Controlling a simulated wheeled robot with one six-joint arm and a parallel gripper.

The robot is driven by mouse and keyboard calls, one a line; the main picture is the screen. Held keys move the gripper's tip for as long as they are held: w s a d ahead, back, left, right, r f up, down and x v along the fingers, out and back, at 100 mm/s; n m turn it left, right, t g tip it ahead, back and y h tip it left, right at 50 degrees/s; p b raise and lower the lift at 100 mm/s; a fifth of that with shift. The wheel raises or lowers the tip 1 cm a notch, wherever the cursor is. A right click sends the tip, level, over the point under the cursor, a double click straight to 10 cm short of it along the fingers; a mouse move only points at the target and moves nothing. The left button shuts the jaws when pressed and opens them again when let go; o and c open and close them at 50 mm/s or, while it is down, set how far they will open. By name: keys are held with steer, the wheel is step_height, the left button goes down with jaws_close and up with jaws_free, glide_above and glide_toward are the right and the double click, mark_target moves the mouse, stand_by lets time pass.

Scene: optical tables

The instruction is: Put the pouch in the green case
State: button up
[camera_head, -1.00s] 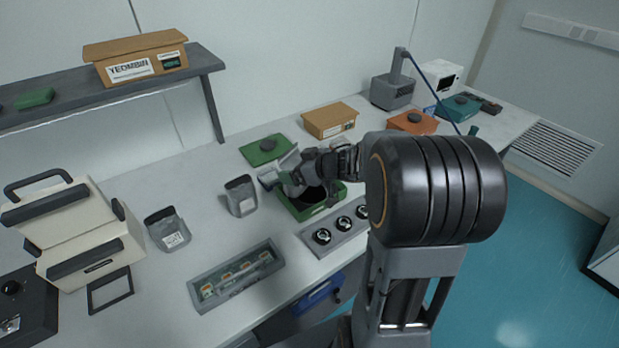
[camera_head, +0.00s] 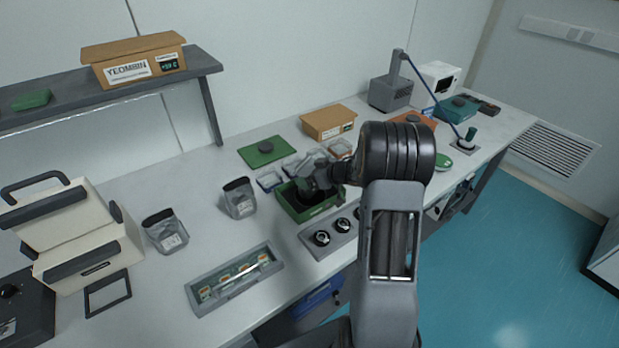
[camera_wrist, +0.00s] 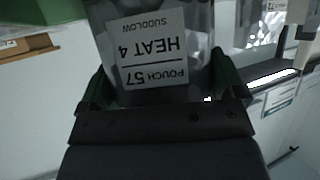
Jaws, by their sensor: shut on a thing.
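The open green case (camera_head: 292,208) stands on the bench, its dark inside partly covered by my gripper. My gripper (camera_head: 308,184) is over the case. In the wrist view my gripper (camera_wrist: 160,88) is shut on a clear pouch (camera_wrist: 108,58). Its white label reads upside down: "POUCH 57", "HEAT 4", "SUDLOW". The head view does not show clearly how far the pouch is from the case. A green lid (camera_head: 255,158) with a dark knob lies flat behind the case.
Two other pouches (camera_head: 239,198) (camera_head: 165,233) stand left of the case. Small dishes (camera_head: 269,181) sit close behind the case. A brown carton (camera_head: 328,121) stands farther back.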

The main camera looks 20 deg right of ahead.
steer(key=shift+f, duration=0.65)
steer(key=o, duration=1.1)
steer(key=shift+f, duration=0.15)
